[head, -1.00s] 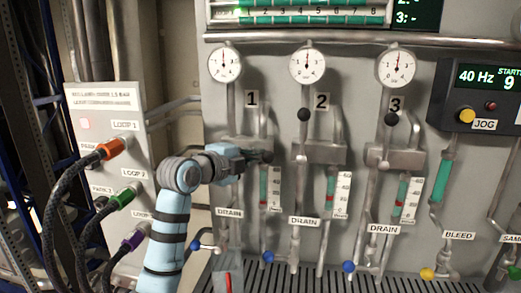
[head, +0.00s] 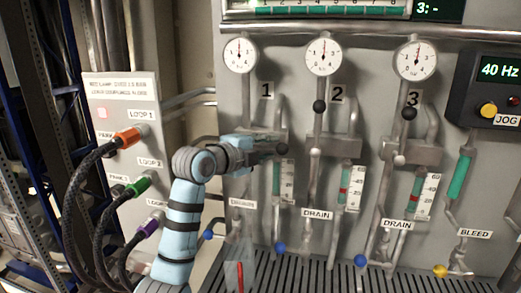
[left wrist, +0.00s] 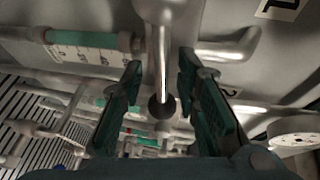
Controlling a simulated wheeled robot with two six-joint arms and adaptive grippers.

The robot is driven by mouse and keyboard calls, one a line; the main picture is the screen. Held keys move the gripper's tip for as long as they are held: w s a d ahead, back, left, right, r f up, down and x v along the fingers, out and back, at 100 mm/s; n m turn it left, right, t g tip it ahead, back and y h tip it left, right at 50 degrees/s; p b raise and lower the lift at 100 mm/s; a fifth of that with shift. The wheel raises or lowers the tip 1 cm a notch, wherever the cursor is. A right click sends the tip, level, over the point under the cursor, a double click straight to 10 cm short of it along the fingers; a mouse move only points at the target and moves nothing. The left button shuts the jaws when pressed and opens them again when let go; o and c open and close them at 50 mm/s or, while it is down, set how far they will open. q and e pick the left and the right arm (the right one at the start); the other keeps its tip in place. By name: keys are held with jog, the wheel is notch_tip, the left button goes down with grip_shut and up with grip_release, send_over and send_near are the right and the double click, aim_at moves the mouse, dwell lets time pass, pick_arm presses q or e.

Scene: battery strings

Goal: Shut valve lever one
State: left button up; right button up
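Valve lever one is a bright metal rod with a dark ball knob (left wrist: 160,108), clear in the left wrist view. It appears to lie crosswise to the nearby pipe. In the head view my left arm largely covers it, below the label 1 (head: 267,91). My left gripper (left wrist: 162,105) is open, with one dark green finger on each side of the knob and visible gaps between. In the head view my left gripper (head: 272,147) is at valve one, reaching in from the left. My right gripper is not in view.
Lever two's dark knob (head: 319,106) and lever three's dark knob (head: 409,113) stand upright to the right. Hoses with an orange connector (head: 127,138) are at left. A floor grate (head: 320,275) lies below the panel.

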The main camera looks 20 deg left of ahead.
pick_arm(q)
jog(key=v, duration=1.2)
jog(key=shift+w, duration=0.1)
jog(key=shift+a, duration=0.1)
